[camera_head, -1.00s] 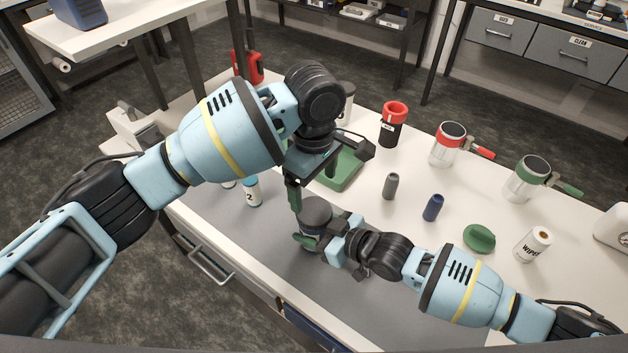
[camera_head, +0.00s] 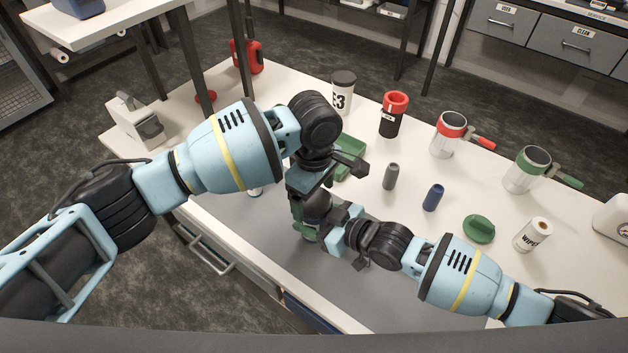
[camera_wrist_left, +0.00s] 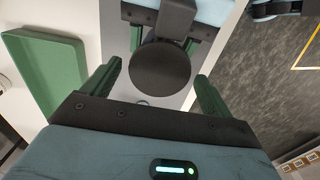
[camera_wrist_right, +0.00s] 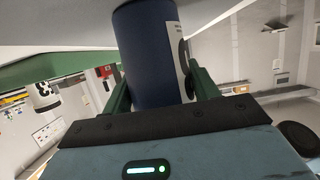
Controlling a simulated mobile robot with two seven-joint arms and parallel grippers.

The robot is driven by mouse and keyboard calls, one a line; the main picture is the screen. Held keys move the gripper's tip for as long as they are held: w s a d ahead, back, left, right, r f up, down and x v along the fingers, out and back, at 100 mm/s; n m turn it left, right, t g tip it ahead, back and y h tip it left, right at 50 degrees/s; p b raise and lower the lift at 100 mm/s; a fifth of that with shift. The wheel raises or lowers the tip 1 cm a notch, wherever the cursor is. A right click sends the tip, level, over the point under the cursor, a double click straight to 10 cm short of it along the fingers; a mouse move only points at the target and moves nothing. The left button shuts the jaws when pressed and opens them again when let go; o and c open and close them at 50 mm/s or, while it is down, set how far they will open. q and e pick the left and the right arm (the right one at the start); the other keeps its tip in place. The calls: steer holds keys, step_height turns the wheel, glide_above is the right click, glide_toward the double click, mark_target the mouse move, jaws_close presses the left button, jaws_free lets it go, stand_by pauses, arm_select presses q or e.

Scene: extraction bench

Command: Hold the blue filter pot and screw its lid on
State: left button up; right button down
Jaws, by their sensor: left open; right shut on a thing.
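The blue filter pot (camera_wrist_right: 152,48) stands upright between the fingers of my right gripper (camera_wrist_right: 158,75), which is shut on its side in the right wrist view. A pale label shows on the pot's right side there. A dark round lid (camera_wrist_left: 160,72) sits over the pot's top; I cannot tell how tightly it is seated. My left gripper (camera_wrist_left: 158,68) is open above it, with one green finger on each side of the lid and gaps showing. In the head view, the left gripper (camera_head: 312,205) hides most of the pot and lid.
A green tray (camera_wrist_left: 62,75) lies beside the left gripper. Behind stand a white E3 canister (camera_head: 342,92), a red-topped black container (camera_head: 394,113) and red and green handled pots. Small grey (camera_head: 391,176) and blue (camera_head: 433,197) cylinders and a green lid (camera_head: 479,229) lie to the right.

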arm_select(q)
steer(key=shift+f, duration=0.65)
steer(key=shift+c, duration=0.2)
steer(key=c, duration=1)
steer(key=shift+o, duration=0.2)
steer(key=m, duration=0.9)
steer(key=shift+m, duration=0.4)
steer(key=o, duration=1.1)
